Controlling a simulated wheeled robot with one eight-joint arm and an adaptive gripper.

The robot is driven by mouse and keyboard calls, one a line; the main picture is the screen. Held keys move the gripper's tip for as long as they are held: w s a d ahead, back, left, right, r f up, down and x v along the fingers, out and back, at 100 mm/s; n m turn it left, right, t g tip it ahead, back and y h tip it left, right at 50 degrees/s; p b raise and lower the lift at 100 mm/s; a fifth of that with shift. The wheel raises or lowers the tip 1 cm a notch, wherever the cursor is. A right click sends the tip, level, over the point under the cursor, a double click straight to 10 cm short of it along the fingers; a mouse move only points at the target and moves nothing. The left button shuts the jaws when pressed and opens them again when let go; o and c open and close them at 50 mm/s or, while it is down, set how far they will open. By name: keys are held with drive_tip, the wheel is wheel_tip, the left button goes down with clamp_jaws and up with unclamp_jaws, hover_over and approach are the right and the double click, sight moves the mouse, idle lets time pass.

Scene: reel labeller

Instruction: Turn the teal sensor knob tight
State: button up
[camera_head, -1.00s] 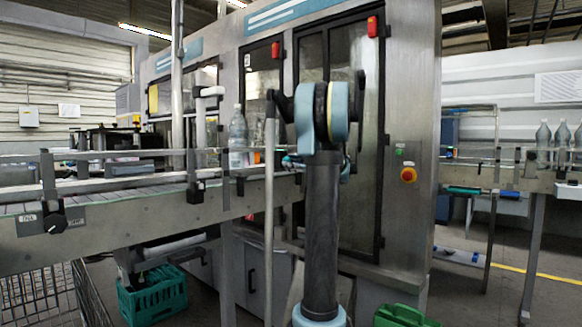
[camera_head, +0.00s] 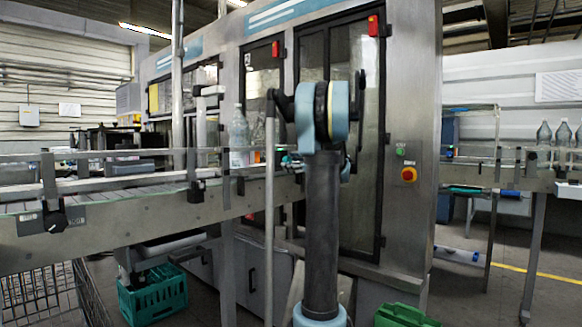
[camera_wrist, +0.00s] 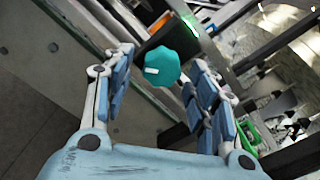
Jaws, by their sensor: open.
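The teal sensor knob (camera_wrist: 162,66) shows in the wrist view as a lobed knob with a white mark on its face. It lies just beyond and between the fingertips of my gripper (camera_wrist: 165,72), nearer the upper middle of the picture. My gripper is open, with its blue-padded fingers apart to the left and right of the knob. I see no contact between finger and knob. In the head view my arm hides most of the spot by the conveyor rail, and only a small teal patch (camera_head: 290,158) shows there.
A conveyor (camera_head: 150,205) with metal rails runs along the left. A clear bottle (camera_head: 239,138) stands on it close to my arm. The machine cabinet (camera_head: 410,100) has a red emergency button (camera_head: 409,174). A green crate (camera_head: 152,296) sits on the floor below.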

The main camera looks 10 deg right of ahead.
drive_tip(key=shift+s, duration=0.1)
drive_tip(key=v, duration=1.1)
drive_tip(key=shift+s+d, duration=0.25)
drive_tip(key=shift+s, duration=0.05)
